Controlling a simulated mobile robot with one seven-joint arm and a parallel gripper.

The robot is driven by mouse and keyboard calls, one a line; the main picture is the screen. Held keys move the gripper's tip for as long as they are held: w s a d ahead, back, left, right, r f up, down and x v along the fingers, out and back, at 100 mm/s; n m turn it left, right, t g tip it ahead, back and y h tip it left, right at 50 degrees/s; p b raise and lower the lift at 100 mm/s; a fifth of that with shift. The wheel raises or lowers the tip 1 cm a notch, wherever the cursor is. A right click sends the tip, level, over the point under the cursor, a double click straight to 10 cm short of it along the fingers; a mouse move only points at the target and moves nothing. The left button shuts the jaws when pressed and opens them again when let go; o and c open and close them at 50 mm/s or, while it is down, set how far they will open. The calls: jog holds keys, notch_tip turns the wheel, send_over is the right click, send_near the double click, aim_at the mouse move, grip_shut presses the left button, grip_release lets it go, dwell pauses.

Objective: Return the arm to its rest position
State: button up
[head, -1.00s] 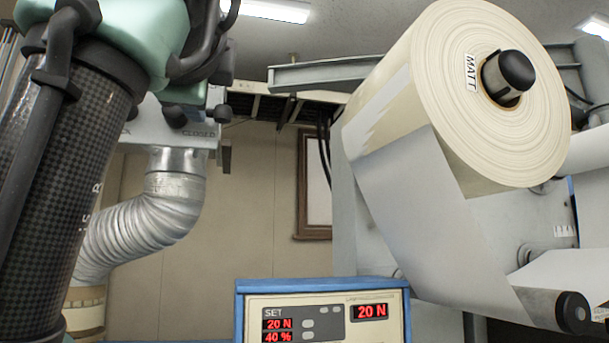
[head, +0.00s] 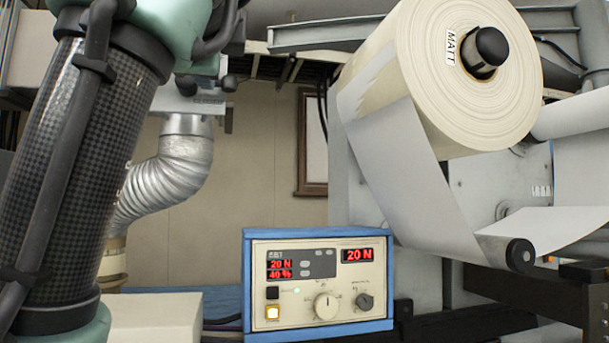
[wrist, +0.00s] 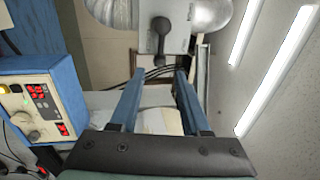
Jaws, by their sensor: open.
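My arm, with a dark checkered link and green joints, fills the left side of the head view. My gripper is outside the head view. In the wrist view my gripper (wrist: 158,88) shows two blue fingers set apart, with nothing held between them. Past the fingertips are a pale box with a dark lever (wrist: 161,30) and the silver duct (wrist: 113,12), both apart from the fingers.
A tension controller (head: 318,282) in a blue frame shows red "20 N" readings; it is also left in the wrist view (wrist: 38,105). A paper roll (head: 465,75) marked MATT is at upper right, its web running over a lower roller (head: 520,254). A silver duct (head: 170,175) stands behind my arm.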

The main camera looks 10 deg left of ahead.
jog(key=d+f+n+t+h+b, duration=0.3)
jog(key=d+f+n+t+h, duration=0.25)
jog(key=d+f, duration=0.7)
jog(key=s+d+f+n+t+h+b, duration=0.1)
jog(key=s+d+f+n, duration=0.1)
jog(key=s+f+n, duration=0.2)
jog(key=s+d+f+n+t+h+b, duration=0.1)
jog(key=s+f+n, duration=0.3)
jog(key=s+f, duration=0.4)
jog(key=shift+s+d+t+b, duration=0.25)
jog(key=shift+d+t+b, duration=0.3)
jog(key=shift+d, duration=0.2)
